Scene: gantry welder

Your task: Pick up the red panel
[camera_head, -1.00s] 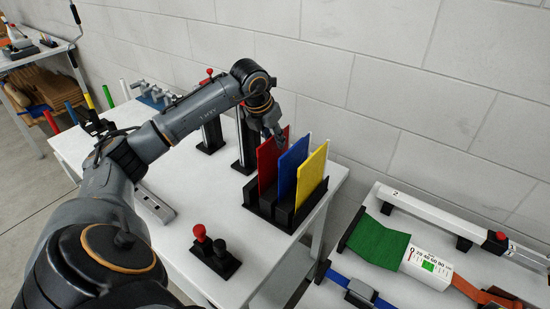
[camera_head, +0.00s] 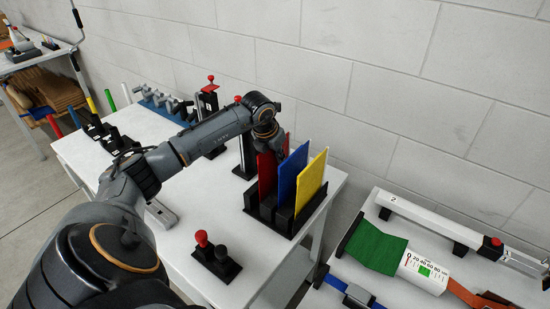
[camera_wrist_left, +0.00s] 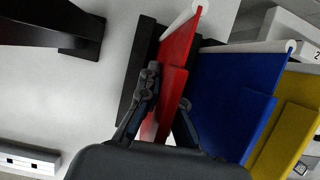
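The red panel (camera_head: 266,174) stands upright in the black slotted holder (camera_head: 262,211) on the white table, leftmost of three panels. In the left wrist view the red panel (camera_wrist_left: 177,60) passes between the two fingers of my left gripper (camera_wrist_left: 168,95). One finger lies on each side, with a visible gap, so the gripper looks open around it. In the head view my left gripper (camera_head: 275,148) is at the panel's upper edge, with its fingertips partly hidden. My right gripper is not in view.
A blue panel (camera_head: 288,172) and a yellow panel (camera_head: 312,180) stand close beside the red one. A block with a red and a black knob (camera_head: 215,258) is in front. The block wall (camera_head: 400,80) rises behind. A second table with a green strap (camera_head: 375,245) is at right.

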